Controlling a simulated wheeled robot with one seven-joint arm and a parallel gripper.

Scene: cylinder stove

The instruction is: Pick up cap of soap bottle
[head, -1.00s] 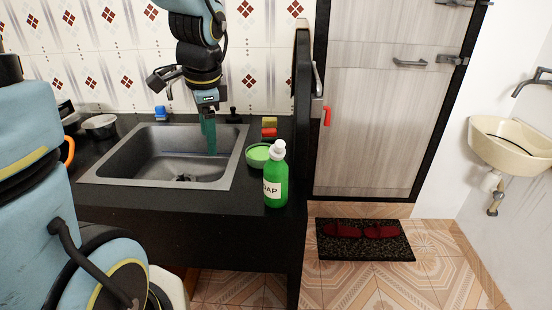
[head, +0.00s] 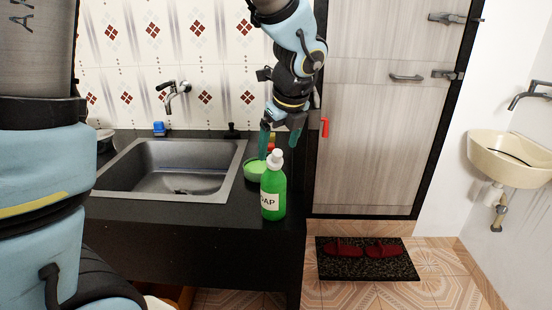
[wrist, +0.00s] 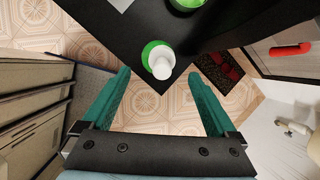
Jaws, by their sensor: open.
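The green soap bottle (head: 272,195) with a white label stands upright on the black counter, right of the sink. Its white cap (head: 276,158) is on top. In the wrist view the cap (wrist: 161,66) shows from above, ahead of and between my two teal fingers. My gripper (head: 280,140) is open and empty, pointing down, just above and behind the bottle in the head view. The wrist view also shows my open gripper (wrist: 160,88). It does not touch the cap.
A green bowl (head: 255,169) sits close behind the bottle. The sink (head: 170,190) with a tap (head: 176,92) is to the left. A dark upright panel and a door (head: 380,110) are to the right. The counter's front edge is near the bottle.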

